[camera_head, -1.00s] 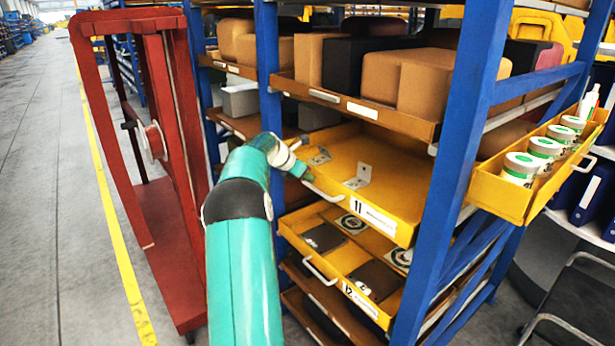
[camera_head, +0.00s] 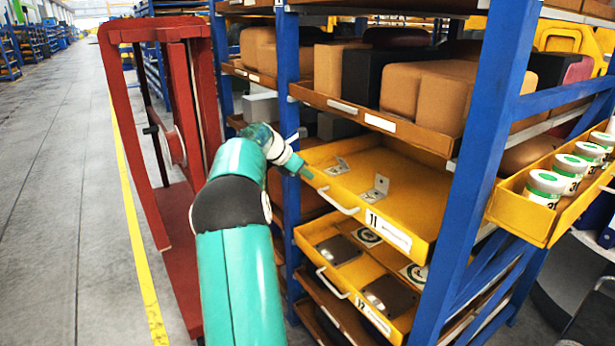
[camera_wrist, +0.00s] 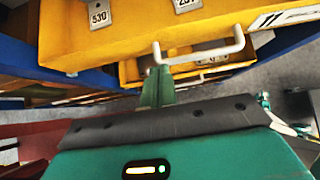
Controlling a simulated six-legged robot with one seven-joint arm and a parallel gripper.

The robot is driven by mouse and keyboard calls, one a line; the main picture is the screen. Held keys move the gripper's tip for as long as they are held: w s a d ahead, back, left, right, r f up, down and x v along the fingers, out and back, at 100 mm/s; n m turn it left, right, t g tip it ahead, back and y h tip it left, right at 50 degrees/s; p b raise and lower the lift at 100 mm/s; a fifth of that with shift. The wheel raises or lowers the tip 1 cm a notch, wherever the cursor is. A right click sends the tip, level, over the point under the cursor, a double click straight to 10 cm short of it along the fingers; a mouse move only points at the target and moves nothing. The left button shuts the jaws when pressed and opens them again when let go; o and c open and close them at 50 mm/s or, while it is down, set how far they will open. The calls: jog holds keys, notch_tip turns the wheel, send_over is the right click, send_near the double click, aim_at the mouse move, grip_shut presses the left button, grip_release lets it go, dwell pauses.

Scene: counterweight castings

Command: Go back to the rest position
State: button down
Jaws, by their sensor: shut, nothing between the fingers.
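My gripper (camera_head: 306,172) is shut and empty at the end of my teal arm. It is at the left front corner of the open yellow drawer marked 11 (camera_head: 415,222), close to the left end of its pale handle (camera_head: 338,201). In the wrist view, my gripper (camera_wrist: 160,78) points toward the drawer handle (camera_wrist: 200,53); I cannot tell whether they touch.
Open drawer 12 (camera_head: 382,322) with dark plates lies below. A blue rack post (camera_head: 480,160) stands right, beside a yellow tray (camera_head: 520,215) of white jars (camera_head: 546,186). A red frame (camera_head: 185,215) stands close left of my arm. The aisle floor (camera_head: 50,200) is clear.

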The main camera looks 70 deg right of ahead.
jog(key=shift+w+a+r, duration=0.1)
jog(key=shift+w+a, duration=0.05)
jog(key=w+a+r+m+t+y, duration=0.1)
jog(key=w+a+r+m+t, duration=0.15)
jog(key=w+a, duration=0.7)
jog(key=w+a+r+m+t, duration=0.1)
jog(key=w+a+r+t, duration=0.2)
jog(key=a, duration=1.2)
jog(key=w+a+r+m+t+y, duration=0.1)
jog(key=w+a+m+t, duration=0.15)
jog(key=w+a, duration=0.8)
jog(key=s+a+f+m+t+y, duration=0.1)
jog(key=s+a, duration=0.2)
jog(key=a, duration=0.8)
jog(key=s+a+f+t+y, duration=0.1)
jog(key=s+a+t, duration=0.1)
jog(key=a, duration=0.9)
jog(key=s+a+f+m+y, duration=0.1)
jog(key=s+a+f, duration=0.1)
jog(key=s+a, duration=0.2)
jog(key=s+a+f+m+y, duration=0.1)
jog(key=s+a+f, duration=0.2)
jog(key=a, duration=0.7)
jog(key=shift+s+m+t+y, duration=0.3)
jog(key=shift+s+m+y, duration=0.1)
jog(key=shift+s, duration=0.2)
jog(key=shift+a, duration=0.2)
